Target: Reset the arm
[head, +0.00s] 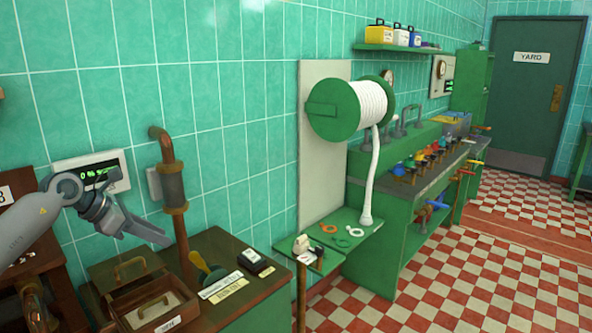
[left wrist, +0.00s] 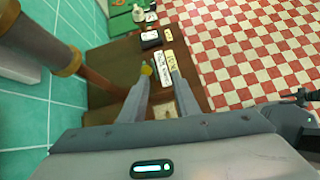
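My left arm comes in from the left in the head view. Its grey gripper (head: 160,237) hangs in the air above the dark wooden bench (head: 225,248), in front of the copper pipe (head: 172,180). In the left wrist view the two fingers of the left gripper (left wrist: 160,70) stand apart with nothing held between them. Bench labels (left wrist: 168,72) show beyond and between the fingers.
A wooden tray (head: 150,302) with handled lids lies below the gripper. A digital display (head: 98,172) and the tiled wall are close behind it. A green hose reel (head: 335,110) stands right of the bench. The checkered floor (head: 480,270) is clear.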

